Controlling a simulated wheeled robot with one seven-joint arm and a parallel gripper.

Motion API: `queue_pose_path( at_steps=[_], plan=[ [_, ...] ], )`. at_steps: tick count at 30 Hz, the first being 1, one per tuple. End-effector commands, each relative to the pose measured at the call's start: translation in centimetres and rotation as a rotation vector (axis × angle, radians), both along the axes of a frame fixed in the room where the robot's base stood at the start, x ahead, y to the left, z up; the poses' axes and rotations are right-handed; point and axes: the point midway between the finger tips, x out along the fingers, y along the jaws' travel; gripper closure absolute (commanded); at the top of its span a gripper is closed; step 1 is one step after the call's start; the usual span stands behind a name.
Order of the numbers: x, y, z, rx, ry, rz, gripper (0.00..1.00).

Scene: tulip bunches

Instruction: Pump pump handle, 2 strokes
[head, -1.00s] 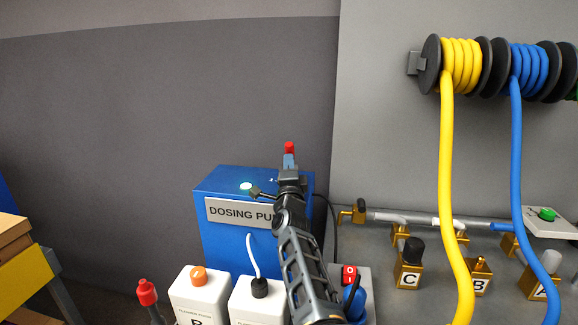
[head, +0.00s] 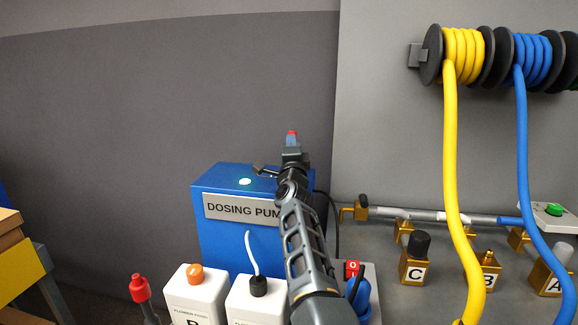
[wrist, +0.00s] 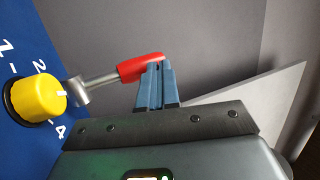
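The pump handle is a grey metal lever with a red grip (wrist: 138,67) in the wrist view. It juts right from beside a yellow knob (wrist: 36,101) on the blue pump face. In the head view only a bit of the red grip (head: 293,134) shows above my gripper. My gripper (wrist: 158,68) has its blue-grey fingers close together at the far end of the grip and looks shut on it. In the head view my gripper (head: 291,143) is at the top right of the blue dosing pump (head: 222,243), and my arm hides the pump's right side.
White bottles with an orange cap (head: 195,274) and a black cap (head: 259,286) stand before the pump. A yellow hose (head: 452,180) and a blue hose (head: 524,170) hang at right, over brass valves (head: 415,265). The wall area left of the pump is clear.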

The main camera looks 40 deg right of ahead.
Motion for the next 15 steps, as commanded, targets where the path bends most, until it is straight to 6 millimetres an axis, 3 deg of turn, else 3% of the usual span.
queue_pose_path(
  at_steps=[15],
  plan=[
    [1.3,-1.7,0.7,0.000,-0.003,-0.001,1.00]
  ],
)
